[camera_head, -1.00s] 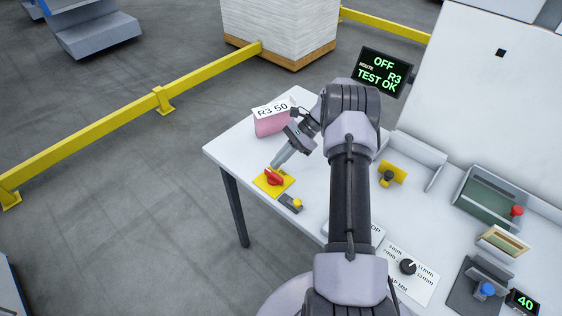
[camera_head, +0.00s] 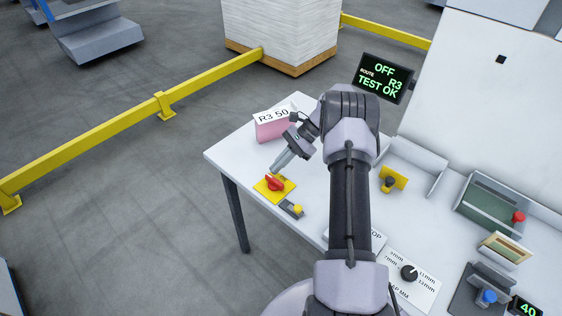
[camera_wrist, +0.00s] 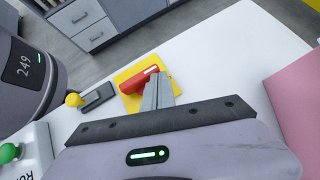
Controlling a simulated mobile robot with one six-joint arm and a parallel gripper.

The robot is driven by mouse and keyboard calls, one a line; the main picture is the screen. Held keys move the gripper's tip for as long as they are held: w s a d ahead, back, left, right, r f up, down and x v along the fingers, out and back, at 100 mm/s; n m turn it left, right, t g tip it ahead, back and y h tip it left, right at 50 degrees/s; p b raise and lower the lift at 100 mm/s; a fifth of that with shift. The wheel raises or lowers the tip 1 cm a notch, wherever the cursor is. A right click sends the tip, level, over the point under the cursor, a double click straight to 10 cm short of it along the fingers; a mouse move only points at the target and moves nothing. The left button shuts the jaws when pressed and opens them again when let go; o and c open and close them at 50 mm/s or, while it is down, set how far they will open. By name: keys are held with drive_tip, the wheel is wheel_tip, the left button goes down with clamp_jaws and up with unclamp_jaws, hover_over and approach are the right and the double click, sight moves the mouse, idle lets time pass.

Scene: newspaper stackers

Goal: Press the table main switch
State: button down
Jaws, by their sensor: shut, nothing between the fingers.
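The table main switch is a red rotary handle (camera_head: 273,183) on a yellow plate (camera_head: 281,192) near the table's left corner. The red handle (camera_wrist: 141,82) and its yellow plate (camera_wrist: 128,75) also show in the wrist view. My gripper (camera_head: 274,171) is shut and empty, its fingertips pointing down beside the red handle. In the wrist view my gripper's fingers (camera_wrist: 158,80) cover part of the handle's right end; I cannot tell whether they touch it. The display (camera_head: 383,78) reads OFF, R3, TEST OK.
A small grey box with a yellow knob (camera_head: 297,208) sits beside the plate. A pink block labelled R3 50 (camera_head: 272,130) stands behind my gripper. A yellow bracket (camera_head: 393,178), a dial panel (camera_head: 411,276) and trays lie to the right. The white tabletop (camera_head: 235,149) is bare at its left edge.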

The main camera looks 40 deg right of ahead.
drive_tip(key=p+v, duration=0.2)
drive_tip(key=v, duration=1)
drive_tip(key=shift+p, duration=0.35)
drive_tip(key=shift+a, duration=0.15)
drive_tip(key=s+a+r+n+h+b, duration=0.3)
drive_tip(key=a+r+n+h+b, duration=0.35)
drive_tip(key=a+r, duration=1.3)
drive_tip(key=s+a+f+n+t, duration=0.2)
drive_tip(key=s+a+f+n, duration=0.1)
drive_tip(key=s+a, duration=0.4)
drive_tip(key=s+a+f+n+t+b, duration=0.1)
drive_tip(key=s+a+n, duration=0.4)
drive_tip(key=s, duration=0.8)
drive_tip(key=a+f+t+h, duration=0.1)
drive_tip(key=a+f, duration=0.1)
drive_tip(key=a, duration=0.1)
drive_tip(key=shift+n, duration=0.35)
